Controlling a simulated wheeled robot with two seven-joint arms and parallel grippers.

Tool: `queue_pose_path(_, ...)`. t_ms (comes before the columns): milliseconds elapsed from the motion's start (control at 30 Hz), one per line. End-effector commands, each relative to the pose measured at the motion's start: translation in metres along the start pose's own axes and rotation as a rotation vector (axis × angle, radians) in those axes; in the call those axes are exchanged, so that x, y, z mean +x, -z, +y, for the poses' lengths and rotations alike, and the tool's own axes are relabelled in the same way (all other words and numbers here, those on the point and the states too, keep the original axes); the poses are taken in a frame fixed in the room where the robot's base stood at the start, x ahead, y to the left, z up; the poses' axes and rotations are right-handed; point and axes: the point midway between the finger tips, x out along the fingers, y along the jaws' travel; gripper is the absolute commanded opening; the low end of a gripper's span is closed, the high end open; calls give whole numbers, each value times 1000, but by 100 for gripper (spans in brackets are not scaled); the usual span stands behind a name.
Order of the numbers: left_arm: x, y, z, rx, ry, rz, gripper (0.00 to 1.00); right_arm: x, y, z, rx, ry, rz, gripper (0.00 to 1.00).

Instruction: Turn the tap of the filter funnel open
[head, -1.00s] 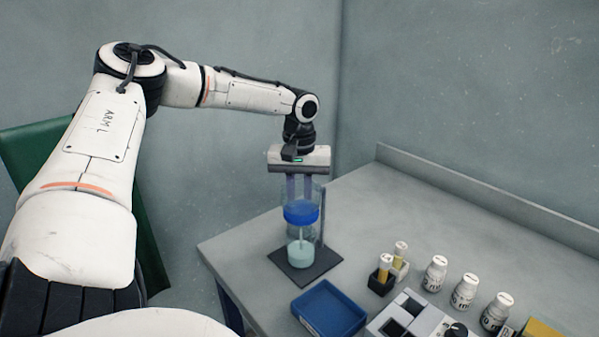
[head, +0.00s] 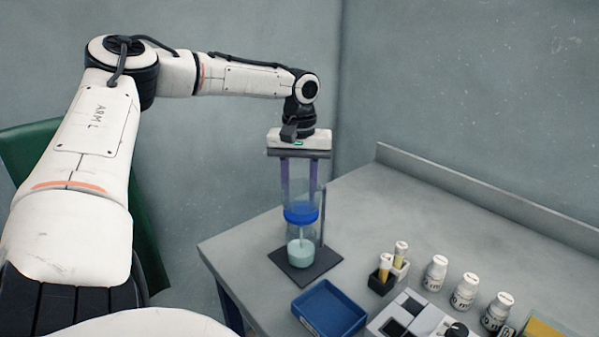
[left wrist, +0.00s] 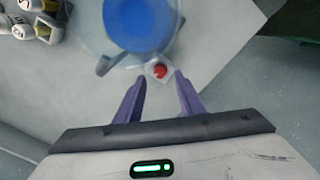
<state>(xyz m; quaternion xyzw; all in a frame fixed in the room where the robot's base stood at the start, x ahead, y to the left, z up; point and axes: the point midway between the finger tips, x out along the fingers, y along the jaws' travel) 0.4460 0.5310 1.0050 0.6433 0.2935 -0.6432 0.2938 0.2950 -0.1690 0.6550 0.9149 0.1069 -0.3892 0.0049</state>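The filter funnel (head: 302,197) is a clear vessel with a blue band, standing upright on a dark stand base (head: 318,265) at the table's left part. A pale green container (head: 300,254) sits under it. In the left wrist view the funnel shows from above as a clear ring around a blue disc (left wrist: 139,24). A small red tap (left wrist: 160,71) is at its side. My left gripper (left wrist: 159,76) points down with its purple fingers apart and empty. The tap lies just beyond and between the fingertips in that view; whether they are level with it I cannot tell. My right gripper is out of view.
A blue tray (head: 328,309) lies in front of the stand. Yellow-filled vials in holders (head: 384,272), several labelled bottles (head: 465,291) and a grey device (head: 414,317) are to the right. The table behind them is clear up to the raised edge.

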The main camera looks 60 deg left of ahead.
Motion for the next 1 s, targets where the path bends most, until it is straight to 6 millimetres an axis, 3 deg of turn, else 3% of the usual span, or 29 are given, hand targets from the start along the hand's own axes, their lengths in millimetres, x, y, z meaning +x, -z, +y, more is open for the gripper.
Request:
queue_pose_path(200, -44, 1, 0, 0, -2, 4, 35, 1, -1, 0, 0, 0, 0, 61)
queue_pose_path(400, -65, 0, 0, 1, 0, 1, 35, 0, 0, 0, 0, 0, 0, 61)
queue_pose_path(1000, -68, 0, 0, 1, 0, 0, 35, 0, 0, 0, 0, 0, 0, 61)
